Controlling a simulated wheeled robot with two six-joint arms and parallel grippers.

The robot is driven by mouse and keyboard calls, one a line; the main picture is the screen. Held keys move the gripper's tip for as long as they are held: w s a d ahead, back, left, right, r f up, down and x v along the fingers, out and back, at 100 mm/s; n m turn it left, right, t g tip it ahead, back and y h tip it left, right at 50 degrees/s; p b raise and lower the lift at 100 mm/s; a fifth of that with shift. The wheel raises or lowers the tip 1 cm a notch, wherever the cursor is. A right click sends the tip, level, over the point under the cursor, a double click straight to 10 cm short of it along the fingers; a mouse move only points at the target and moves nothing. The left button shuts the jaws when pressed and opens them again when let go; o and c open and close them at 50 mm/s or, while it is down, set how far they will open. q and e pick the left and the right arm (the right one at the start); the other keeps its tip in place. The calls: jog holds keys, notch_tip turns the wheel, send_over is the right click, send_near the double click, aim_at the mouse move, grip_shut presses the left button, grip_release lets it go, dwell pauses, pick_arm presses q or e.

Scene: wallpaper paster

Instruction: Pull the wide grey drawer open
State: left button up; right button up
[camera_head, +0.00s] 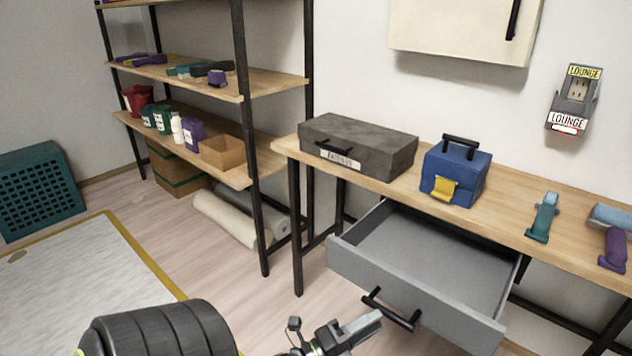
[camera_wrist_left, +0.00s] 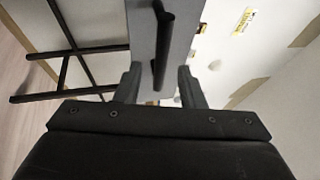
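The wide grey drawer (camera_head: 420,262) under the wooden workbench stands pulled out, with its empty inside showing. Its black bar handle (camera_head: 391,309) is on the drawer front. My left gripper (camera_head: 372,326) is close in front of the handle, at its lower left in the head view. In the left wrist view the two fingers (camera_wrist_left: 158,88) are spread apart, with the black handle (camera_wrist_left: 160,50) running between and beyond them and the grey drawer front (camera_wrist_left: 142,35) behind. I see no finger closed on the handle. My right gripper is not in view.
On the workbench (camera_head: 400,190) are a dark grey case (camera_head: 360,145), a blue toolbox (camera_head: 456,175) and hand tools. A shelf unit (camera_head: 215,85) stands at the left, with rolls (camera_head: 228,218) beneath it. The floor before the drawer is clear.

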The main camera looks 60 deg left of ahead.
pick_arm(q)
jog(key=v, duration=1.2)
jog(key=shift+s, duration=0.35)
jog(key=shift+a, duration=0.15)
